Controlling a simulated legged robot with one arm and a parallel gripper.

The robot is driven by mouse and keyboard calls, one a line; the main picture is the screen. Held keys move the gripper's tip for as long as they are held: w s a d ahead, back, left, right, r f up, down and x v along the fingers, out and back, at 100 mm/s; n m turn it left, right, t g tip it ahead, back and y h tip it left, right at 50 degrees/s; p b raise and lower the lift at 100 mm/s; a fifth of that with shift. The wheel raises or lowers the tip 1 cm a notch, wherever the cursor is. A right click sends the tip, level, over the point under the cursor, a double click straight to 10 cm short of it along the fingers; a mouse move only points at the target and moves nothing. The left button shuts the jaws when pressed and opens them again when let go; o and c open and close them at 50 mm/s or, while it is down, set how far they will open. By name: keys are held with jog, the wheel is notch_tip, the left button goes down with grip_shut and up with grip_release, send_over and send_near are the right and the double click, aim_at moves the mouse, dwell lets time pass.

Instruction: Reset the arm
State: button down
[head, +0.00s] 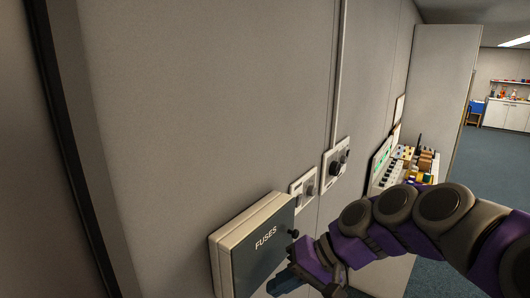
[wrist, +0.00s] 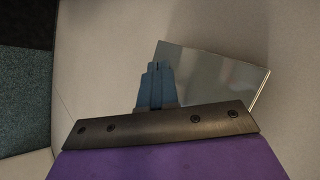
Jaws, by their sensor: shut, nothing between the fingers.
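My arm reaches in from the right in the head view, in purple and grey. My gripper (head: 285,281) is at the lower middle, in front of the lower right part of the fuse box. In the wrist view my gripper (wrist: 156,68) shows blue fingers, shut together with nothing between them. The fuse box (head: 258,240) is a grey wall box lettered FUSES, with its lid closed and a small dark knob at its right edge. A shiny grey panel (wrist: 220,75) lies beyond the fingers in the wrist view. I cannot tell whether the fingers touch anything.
Right of the fuse box, a small wall plate (head: 303,187) and a switch plate with a dark knob (head: 338,160) are on the wall. A panel with several coloured parts (head: 405,165) is farther along. The blue-grey floor (head: 490,165) is open at right.

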jog(key=s+d+f+g+h, duration=0.1)
jog(key=s+d+f+h, duration=0.2)
jog(key=s, duration=0.5)
jog(key=s+d+f+h, duration=0.3)
jog(key=s+d+f, duration=0.1)
jog(key=s, duration=0.4)
jog(key=s+d+f+g+h, duration=0.1)
jog(key=s+d+f+h, duration=0.2)
jog(key=s, duration=0.5)
notch_tip(320, 180, down, 2)
jog(key=shift+d+f+g, duration=0.2)
jog(key=shift+d+g, duration=0.1)
jog(key=shift+d, duration=0.35)
